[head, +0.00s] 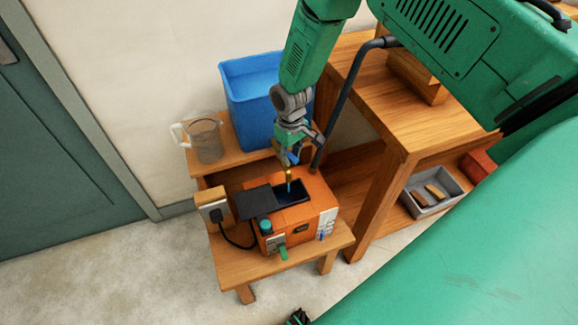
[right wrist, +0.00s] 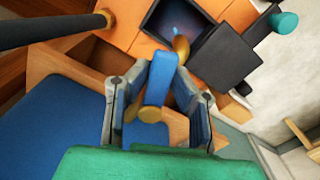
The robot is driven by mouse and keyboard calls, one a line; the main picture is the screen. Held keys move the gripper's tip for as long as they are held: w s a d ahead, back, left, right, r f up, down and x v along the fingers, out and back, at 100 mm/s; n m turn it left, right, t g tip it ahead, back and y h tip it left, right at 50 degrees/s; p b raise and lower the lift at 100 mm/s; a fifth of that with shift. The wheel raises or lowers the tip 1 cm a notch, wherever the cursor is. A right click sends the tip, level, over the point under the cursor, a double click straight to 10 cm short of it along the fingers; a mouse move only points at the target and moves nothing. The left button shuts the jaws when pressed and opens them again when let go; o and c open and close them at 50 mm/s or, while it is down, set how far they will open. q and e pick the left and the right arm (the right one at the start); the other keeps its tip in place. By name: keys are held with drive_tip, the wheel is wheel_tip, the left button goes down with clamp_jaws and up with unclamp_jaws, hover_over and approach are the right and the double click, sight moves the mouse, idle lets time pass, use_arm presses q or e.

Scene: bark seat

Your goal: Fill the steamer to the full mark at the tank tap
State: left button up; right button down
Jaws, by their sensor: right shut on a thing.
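The orange steamer (head: 300,220) sits on a low wooden bench, its black lid (head: 257,201) folded open to the left. Its dark filling opening (head: 293,191) is uncovered, with a bluish patch inside in the right wrist view (right wrist: 178,22). A pale gauge strip (head: 328,221) with some blue low down is on its front; the mark is too small to read. The brass tap (right wrist: 181,48) of the blue tank (head: 252,97) hangs over the opening, a bluish streak below it. My right gripper (right wrist: 158,92) is shut on the tap's blue lever (right wrist: 160,78). A dark piece at the bottom edge may be my left gripper (head: 298,318).
A clear jug (head: 205,140) stands left of the tank. A grey tray (head: 432,192) lies on the lower shelf.

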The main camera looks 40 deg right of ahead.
drive_tip(key=n, duration=0.2)
drive_tip(key=w+d+n, duration=0.1)
drive_tip(key=n, duration=0.1)
drive_tip(key=w+d+n, duration=0.1)
drive_tip(key=n, duration=0.1)
drive_tip(key=shift+r+n, duration=0.3)
drive_tip(key=shift+d, duration=0.15)
drive_tip(key=shift+w+d+n+b, duration=0.25)
drive_tip(key=shift+n+b, duration=0.05)
drive_tip(key=shift+n, duration=0.4)
drive_tip(key=shift+s, duration=0.1)
idle(6.2)
